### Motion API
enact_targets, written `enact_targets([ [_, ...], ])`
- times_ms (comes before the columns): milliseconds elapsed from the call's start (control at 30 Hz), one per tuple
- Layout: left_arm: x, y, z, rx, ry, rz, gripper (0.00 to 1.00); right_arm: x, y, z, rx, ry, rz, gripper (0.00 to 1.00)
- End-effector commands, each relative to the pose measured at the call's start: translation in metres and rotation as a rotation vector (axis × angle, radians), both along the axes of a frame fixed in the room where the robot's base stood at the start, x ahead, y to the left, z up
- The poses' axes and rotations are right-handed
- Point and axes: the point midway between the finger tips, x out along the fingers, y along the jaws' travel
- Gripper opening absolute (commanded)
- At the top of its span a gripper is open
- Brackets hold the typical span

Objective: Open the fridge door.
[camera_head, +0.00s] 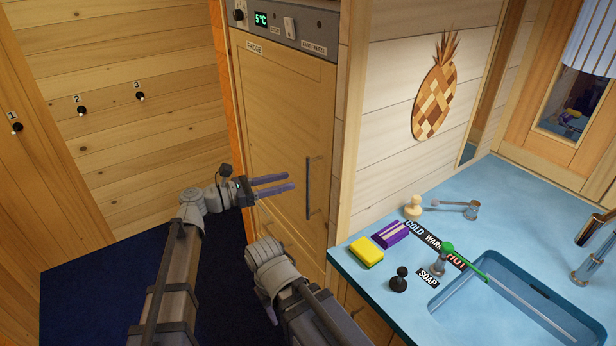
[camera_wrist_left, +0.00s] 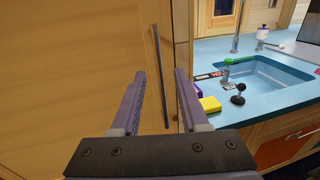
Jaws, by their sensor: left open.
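The fridge door (camera_head: 285,120) is a wooden panel below a grey control strip (camera_head: 285,25), and it looks shut. Its dark vertical bar handle (camera_head: 308,188) is on the right side of the door. My left gripper (camera_head: 292,182) is open and empty, in front of the door and to the left of the handle, fingers pointing toward it. In the left wrist view the handle (camera_wrist_left: 160,75) shows between the two fingers, beyond their tips, apart from them as far as I can tell. My right arm shows at the bottom of the head view, but its gripper is not visible.
A blue counter (camera_head: 350,262) with a sink (camera_head: 500,300) stands to the right. A yellow sponge (camera_head: 367,252), a purple box (camera_head: 390,234) and a black knob (camera_head: 399,280) are near its left edge. Dark blue floor (camera_head: 100,290) is clear at left.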

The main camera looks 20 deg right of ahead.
Motion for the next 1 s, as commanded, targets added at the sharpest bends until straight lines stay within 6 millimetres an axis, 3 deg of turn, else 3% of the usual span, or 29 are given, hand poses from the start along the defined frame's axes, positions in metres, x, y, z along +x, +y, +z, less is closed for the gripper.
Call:
enact_targets([
  [233,0.004,-0.003,0.005,-0.026,0.024,0.004,0.45,0.000,0.000,0.000,0.000,0.000,0.000,0.50],
  [700,0.013,-0.066,0.004,-0.024,0.022,0.003,0.45,0.000,0.000,0.000,0.000,0.000,0.000,0.50],
  [1000,0.014,-0.077,0.004,-0.024,0.022,0.004,0.45,0.000,0.000,0.000,0.000,0.000,0.000,0.50],
])
